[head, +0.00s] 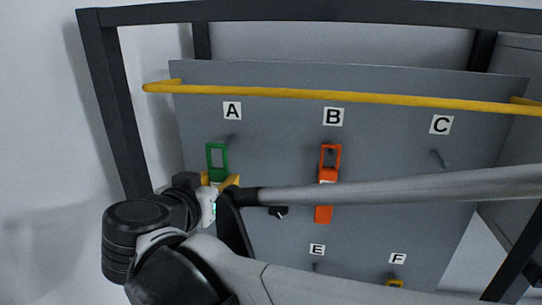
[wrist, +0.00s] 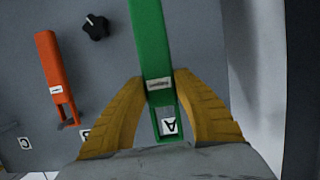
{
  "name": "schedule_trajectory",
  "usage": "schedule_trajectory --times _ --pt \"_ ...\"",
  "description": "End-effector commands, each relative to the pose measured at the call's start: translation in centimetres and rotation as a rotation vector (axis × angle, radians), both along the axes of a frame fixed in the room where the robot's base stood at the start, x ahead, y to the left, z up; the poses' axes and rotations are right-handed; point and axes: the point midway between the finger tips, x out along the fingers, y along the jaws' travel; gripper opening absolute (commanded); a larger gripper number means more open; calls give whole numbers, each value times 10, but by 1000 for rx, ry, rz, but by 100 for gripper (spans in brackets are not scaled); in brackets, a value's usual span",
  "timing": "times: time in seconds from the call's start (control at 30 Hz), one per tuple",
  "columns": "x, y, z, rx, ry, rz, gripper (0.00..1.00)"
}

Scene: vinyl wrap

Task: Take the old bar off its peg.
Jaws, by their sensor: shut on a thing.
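My gripper (head: 221,184) is shut on a green bar (head: 217,160) in front of the grey board, below label A. In the wrist view, the green bar (wrist: 152,40) runs between my yellow fingers (wrist: 160,105) and bears a small white label. Label A (wrist: 168,126) shows through the bar's open loop. In the head view, peg A (head: 231,138) shows above and right of the loop, apart from it in the picture. An orange bar (head: 327,190) hangs at peg B and shows left in the wrist view (wrist: 54,70). My arm hides the green bar's lower part.
A yellow rail (head: 300,94) crosses the board's top, inside a dark frame (head: 112,100). Peg C (head: 438,157) is bare. A black knob (head: 278,211) sits right of my gripper. Below are label E (head: 317,250) and a yellow piece (head: 396,284) under label F.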

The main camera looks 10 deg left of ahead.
Motion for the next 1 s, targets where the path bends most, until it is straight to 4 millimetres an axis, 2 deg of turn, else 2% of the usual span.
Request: schedule_trajectory --times 0.6,1.0 --pt "-53 4 0 -2 -1 1 0" --pt "-57 4 0 -1 -1 -1 0"
